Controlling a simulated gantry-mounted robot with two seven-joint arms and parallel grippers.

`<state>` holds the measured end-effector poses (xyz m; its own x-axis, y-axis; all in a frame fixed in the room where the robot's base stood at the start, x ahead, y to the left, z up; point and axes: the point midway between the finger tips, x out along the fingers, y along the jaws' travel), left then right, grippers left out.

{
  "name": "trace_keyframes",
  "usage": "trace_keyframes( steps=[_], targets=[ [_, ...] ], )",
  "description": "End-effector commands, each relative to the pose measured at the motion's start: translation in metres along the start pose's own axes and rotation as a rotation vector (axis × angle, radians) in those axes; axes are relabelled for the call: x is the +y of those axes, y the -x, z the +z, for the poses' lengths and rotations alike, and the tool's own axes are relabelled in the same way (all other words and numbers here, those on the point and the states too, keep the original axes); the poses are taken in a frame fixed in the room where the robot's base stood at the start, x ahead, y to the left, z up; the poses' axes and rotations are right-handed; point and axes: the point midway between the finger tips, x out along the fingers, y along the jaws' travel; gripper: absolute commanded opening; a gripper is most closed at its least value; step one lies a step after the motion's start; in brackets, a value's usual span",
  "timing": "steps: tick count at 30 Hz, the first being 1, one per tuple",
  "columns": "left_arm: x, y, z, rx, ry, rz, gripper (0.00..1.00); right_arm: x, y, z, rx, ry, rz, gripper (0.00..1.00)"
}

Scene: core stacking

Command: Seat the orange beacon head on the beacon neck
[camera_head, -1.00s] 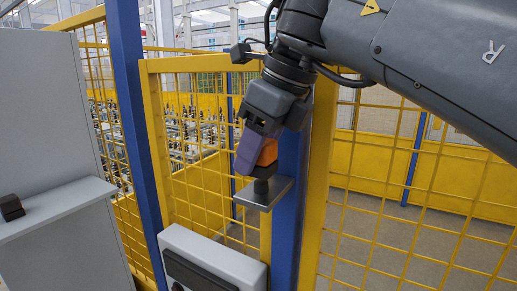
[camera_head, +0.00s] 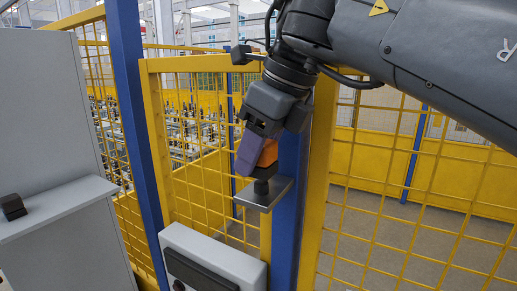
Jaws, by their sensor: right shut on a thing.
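The orange beacon head (camera_head: 268,153) is held between the fingers of my right gripper (camera_head: 253,155), partly hidden by the purple-grey near finger. A dark base shows under the orange part. The black beacon neck (camera_head: 261,187) stands on a small grey bracket plate (camera_head: 266,199) fixed to the blue post. The head is directly above the neck and very close to it; I cannot tell whether they touch. The gripper and head look slightly tilted. My left gripper is not in view.
A blue post (camera_head: 290,215) and yellow mesh fence panels (camera_head: 205,150) stand right behind the bracket. A grey box (camera_head: 213,262) is below it. At left, a grey cabinet has a shelf (camera_head: 60,208) with a small black block (camera_head: 13,207) on it.

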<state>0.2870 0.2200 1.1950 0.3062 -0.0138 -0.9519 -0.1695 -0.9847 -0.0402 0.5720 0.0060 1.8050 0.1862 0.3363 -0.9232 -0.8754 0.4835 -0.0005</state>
Motion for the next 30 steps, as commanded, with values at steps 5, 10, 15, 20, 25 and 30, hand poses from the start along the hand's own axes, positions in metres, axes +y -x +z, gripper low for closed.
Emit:
trace_keyframes(
  steps=[5,10,15,20,25,30],
  targets=[
    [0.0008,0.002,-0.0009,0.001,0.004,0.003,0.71,0.0002,0.0002,0.0,0.0,-0.001,0.001,0.15],
    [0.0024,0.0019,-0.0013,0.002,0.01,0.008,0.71,0.0003,0.0001,0.0,0.0,-0.001,0.0,0.15],
    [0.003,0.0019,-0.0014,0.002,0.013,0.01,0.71,0.0003,0.0001,0.0,0.0,-0.001,0.0,0.15],
    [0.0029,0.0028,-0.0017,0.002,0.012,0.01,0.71,0.0003,0.0005,0.0001,0.0,-0.001,0.0,0.15],
    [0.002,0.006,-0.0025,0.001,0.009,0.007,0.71,0.0004,0.0013,0.0004,0.0,-0.001,0.001,0.15],
    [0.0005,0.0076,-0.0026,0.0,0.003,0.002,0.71,0.0006,0.0004,0.0004,0.0,0.0,0.0,0.15]
  ],
)
